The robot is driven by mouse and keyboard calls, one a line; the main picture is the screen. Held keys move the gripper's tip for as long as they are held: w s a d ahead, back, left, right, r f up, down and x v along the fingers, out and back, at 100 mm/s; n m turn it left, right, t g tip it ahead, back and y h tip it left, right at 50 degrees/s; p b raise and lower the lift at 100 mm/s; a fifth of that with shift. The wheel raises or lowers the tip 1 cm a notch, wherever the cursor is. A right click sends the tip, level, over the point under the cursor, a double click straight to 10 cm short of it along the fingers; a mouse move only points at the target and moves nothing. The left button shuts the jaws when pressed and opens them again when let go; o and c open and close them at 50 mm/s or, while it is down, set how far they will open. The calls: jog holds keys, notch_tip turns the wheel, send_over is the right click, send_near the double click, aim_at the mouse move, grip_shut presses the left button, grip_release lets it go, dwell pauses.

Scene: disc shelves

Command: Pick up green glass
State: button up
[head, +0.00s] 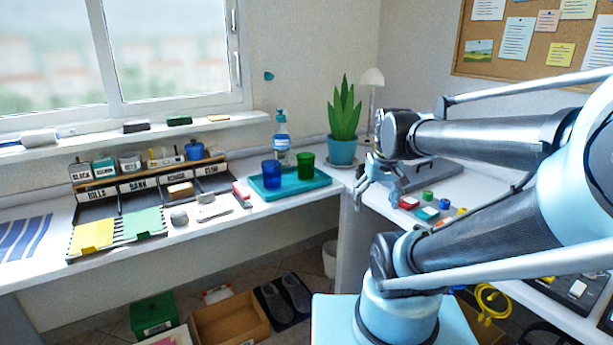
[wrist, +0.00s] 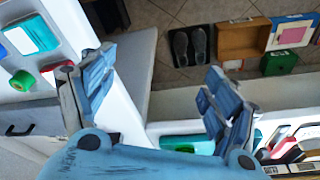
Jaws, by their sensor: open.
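The green glass (head: 306,166) stands upright on the right part of a teal tray (head: 318,182) on the left-hand desk, in the head view. A blue glass (head: 271,174) stands to its left on the same tray. My gripper (head: 377,188) is to the right of the tray, near the desk corner, and apart from the green glass. In the wrist view my gripper (wrist: 155,90) has its fingers spread with nothing between them. A green-teal item shows partly behind the right finger there; I cannot tell the glass in that view.
A potted plant (head: 342,150) and a soap bottle (head: 281,140) stand behind the tray. Small coloured blocks (head: 428,214) lie right of my gripper. A labelled organiser (head: 138,187) stands left. A cardboard box (head: 230,320) and slippers (head: 285,297) are on the floor.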

jog(key=w+a+r+n, duration=0.1)
jog(key=w+a+r, duration=0.2)
jog(key=w, duration=0.2)
jog(key=w+a+r+n+y, duration=0.1)
jog(key=w+a+r, duration=0.15)
jog(key=w, duration=0.35)
jog(key=w+a+r+n, duration=0.1)
jog(key=w+a+r, duration=0.2)
jog(key=w+r, duration=0.15)
notch_tip(320, 180, up, 2)
jog(key=n+t+y, duration=0.1)
jog(key=n, duration=0.1)
send_over(304, 164)
jog(key=d, duration=0.4)
jog(key=x, duration=1.7)
jog(key=shift+s+a, duration=0.15)
jog(key=shift+a, duration=0.25)
jog(key=c, duration=1.5)
